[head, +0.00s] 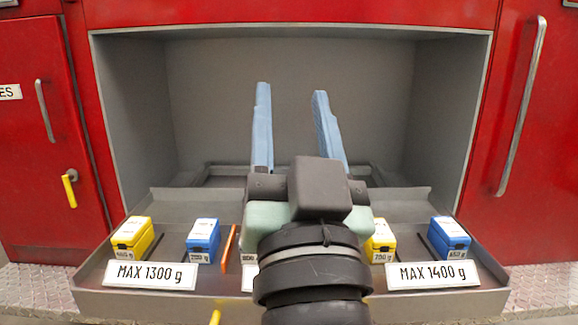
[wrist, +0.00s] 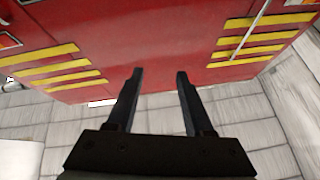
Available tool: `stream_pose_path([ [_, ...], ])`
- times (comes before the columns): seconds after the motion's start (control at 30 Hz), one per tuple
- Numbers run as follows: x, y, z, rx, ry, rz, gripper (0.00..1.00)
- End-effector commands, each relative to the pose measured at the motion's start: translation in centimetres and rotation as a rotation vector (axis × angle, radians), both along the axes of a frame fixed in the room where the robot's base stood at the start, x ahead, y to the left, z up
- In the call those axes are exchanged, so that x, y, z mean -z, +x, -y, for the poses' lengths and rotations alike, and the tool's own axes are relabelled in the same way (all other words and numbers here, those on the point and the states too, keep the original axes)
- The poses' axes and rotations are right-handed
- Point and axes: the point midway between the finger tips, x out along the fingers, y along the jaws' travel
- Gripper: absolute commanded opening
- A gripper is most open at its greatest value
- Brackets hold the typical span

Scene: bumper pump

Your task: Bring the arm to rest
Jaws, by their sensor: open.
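My gripper (head: 291,93) is raised in front of the grey recess of the red truck in the head view. Its two pale blue fingers stand apart with nothing between them. My arm fills the lower middle and hides part of the grey tray (head: 160,197). In the wrist view the gripper (wrist: 159,72) shows dark fingers, spread and empty, in front of a red panel (wrist: 160,40) with yellow stripes. Grey paving lies below that panel.
A yellow box (head: 131,238) and a blue box (head: 202,240) sit at the tray's left. Another yellow box (head: 380,242) and blue box (head: 449,237) sit at its right. An orange piece (head: 229,246) stands left of my arm. Signs read MAX 1300 g (head: 151,275) and MAX 1400 g (head: 432,275).

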Motion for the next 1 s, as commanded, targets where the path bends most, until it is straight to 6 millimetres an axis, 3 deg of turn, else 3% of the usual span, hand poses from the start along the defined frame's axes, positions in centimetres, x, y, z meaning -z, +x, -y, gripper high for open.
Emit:
stream_pose_path([
  [0.03, -3.4, -2.6, -0.4, 0.055, -0.050, 0.102, 0.52],
  [0.13, -8.6, -8.2, -0.6, 0.195, -0.132, 0.287, 0.52],
  [0.2, -12.1, -7.5, -0.4, 0.197, -0.133, 0.266, 0.52],
  [0.7, -26.7, -7.2, -0.5, 0.191, -0.130, 0.258, 0.52],
  [0.83, -29.1, -7.2, -0.5, 0.190, -0.131, 0.257, 0.52],
  [1.0, -30.4, -7.2, -0.5, 0.189, -0.130, 0.256, 0.52],
])
